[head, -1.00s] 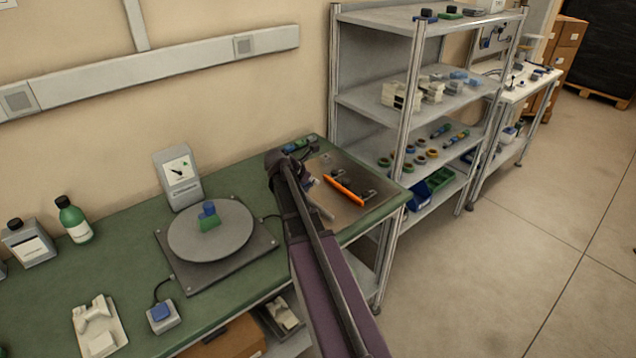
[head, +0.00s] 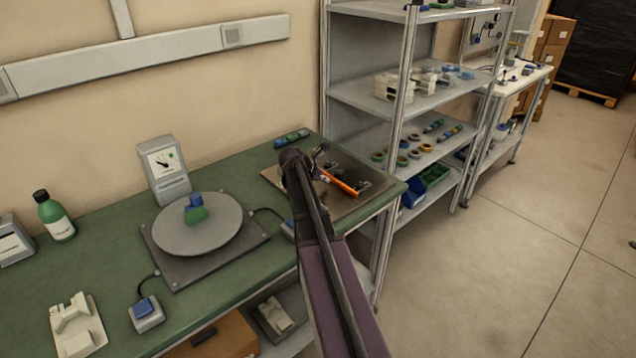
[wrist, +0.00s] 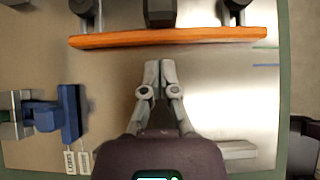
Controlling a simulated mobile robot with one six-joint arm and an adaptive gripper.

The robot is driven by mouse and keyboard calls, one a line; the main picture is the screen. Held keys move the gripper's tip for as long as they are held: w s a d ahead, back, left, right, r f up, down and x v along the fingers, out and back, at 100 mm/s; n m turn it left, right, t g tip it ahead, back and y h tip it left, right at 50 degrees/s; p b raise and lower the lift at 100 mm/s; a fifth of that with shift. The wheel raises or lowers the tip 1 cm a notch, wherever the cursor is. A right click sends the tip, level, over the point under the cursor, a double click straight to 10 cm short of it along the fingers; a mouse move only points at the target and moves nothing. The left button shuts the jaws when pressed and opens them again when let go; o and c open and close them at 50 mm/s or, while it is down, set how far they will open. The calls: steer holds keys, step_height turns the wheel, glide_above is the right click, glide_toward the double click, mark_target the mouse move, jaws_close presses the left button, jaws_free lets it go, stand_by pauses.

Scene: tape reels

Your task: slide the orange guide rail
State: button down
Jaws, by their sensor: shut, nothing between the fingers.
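The orange guide rail (head: 345,185) lies on a metal plate (head: 361,207) at the right end of the green bench. My arm hides its left end in the head view. In the wrist view the rail (wrist: 165,38) runs nearly level across the top, with dark roller-like parts (wrist: 238,12) behind it. My gripper (wrist: 160,66) is shut and empty. Its fingertips point at the rail's near side, about mid-length, with a small gap showing in the picture. Whether they touch it is hard to tell. Green (wrist: 265,44) and blue (wrist: 266,65) lines mark the plate by the rail's right end.
A blue block (wrist: 66,114) with tags stands on the plate, left of my gripper. A grey bar (wrist: 237,150) lies at right. A turntable (head: 197,226) and a dial meter (head: 164,170) stand farther left on the bench. A shelf rack (head: 400,95) stands close behind the plate's right side.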

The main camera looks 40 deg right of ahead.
mark_target(339, 177)
steer(key=shift+w+d, duration=0.1)
steer(key=shift+d, duration=1.25)
